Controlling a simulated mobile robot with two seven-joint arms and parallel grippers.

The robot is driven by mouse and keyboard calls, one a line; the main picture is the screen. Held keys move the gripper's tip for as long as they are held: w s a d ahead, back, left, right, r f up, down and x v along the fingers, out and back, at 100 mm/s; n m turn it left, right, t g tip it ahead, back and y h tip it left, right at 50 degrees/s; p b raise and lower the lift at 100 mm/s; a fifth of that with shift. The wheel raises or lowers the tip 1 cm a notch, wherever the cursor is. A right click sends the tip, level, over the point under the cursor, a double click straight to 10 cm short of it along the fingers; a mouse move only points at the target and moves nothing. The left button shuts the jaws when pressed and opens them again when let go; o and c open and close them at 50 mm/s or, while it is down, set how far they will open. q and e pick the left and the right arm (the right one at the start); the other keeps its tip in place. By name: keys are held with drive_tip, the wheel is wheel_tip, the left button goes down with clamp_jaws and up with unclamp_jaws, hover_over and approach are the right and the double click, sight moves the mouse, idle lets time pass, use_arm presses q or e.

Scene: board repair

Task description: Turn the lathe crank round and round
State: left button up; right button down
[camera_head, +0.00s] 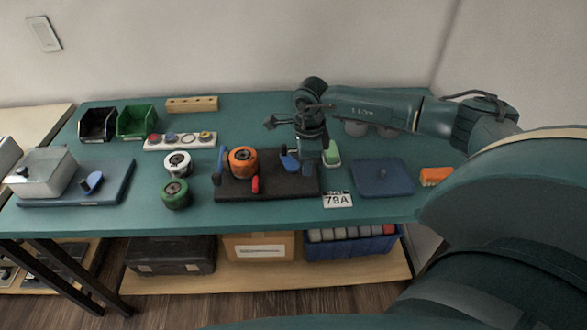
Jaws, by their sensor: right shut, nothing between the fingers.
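A dark base plate (270,190) lies on the teal bench and carries an orange wheel-like part (243,160) with a dark centre. A red upright handle (255,184) stands in front of the orange part. A blue piece (289,161) stands on the plate's right half, and a blue-topped upright (221,160) at its left edge. I cannot tell for certain which of these is the lathe crank. My right gripper (311,164) points down over the plate's right end, beside the blue piece. It is shut and empty; its fingertips are small and dark against the plate. My left gripper is out of view.
White (177,163) and green (175,194) spools stand left of the plate. A blue flat plate (383,178), an orange block (434,176) and a "79A" card (338,200) lie right. Bins (137,122) stand at the back left. My right arm spans the right side.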

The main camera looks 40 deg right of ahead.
wheel_tip(320, 180, up, 6)
drive_tip(key=p, duration=0.4)
idle(0.3)
